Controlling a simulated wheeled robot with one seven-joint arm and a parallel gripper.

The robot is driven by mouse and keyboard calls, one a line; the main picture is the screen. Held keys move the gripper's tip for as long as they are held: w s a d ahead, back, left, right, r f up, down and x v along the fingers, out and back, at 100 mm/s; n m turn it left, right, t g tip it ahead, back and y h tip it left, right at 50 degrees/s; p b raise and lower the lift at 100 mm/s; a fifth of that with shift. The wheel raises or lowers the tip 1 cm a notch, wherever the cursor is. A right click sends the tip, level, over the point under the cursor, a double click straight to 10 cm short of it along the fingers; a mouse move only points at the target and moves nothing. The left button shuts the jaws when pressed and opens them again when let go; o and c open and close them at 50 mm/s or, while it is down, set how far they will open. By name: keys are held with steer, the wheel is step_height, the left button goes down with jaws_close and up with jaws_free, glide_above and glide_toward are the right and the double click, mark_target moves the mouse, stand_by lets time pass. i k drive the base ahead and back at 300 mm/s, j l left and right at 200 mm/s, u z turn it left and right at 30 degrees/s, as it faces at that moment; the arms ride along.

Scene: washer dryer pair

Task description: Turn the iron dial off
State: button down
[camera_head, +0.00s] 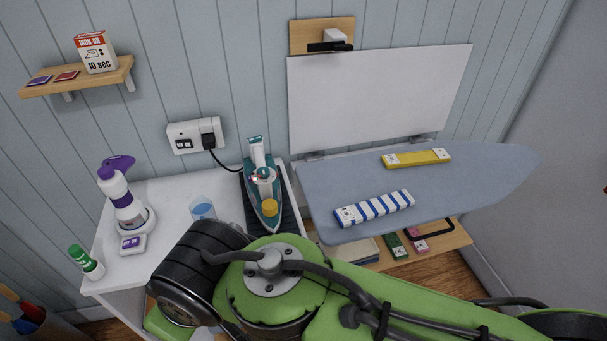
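The iron (262,186) is teal and white and rests on a dark ribbed pad (287,213) on the white cabinet top, its tip toward me. A yellow round dial (269,208) sits on the iron's front part. Its marking is too small to read. A dark cord runs from the iron to a plug in the wall socket (186,143). My green and black arm crosses the lower middle of the view, in front of the cabinet. My gripper is not visible in this view.
A blue-grey ironing board (470,188) juts out at right, with a yellow bar (416,158) and a striped bar (375,208) on it. A purple and white bottle (124,200), a cup (202,208) and a green-capped bottle (86,262) stand left of the iron.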

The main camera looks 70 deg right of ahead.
mark_target(263, 173)
steer(key=l+z, duration=0.1)
steer(key=z, duration=1.65)
steer(key=j+u, duration=0.45)
steer(key=u, duration=0.2)
steer(key=i+j+u, duration=0.15)
steer(key=u, duration=0.2)
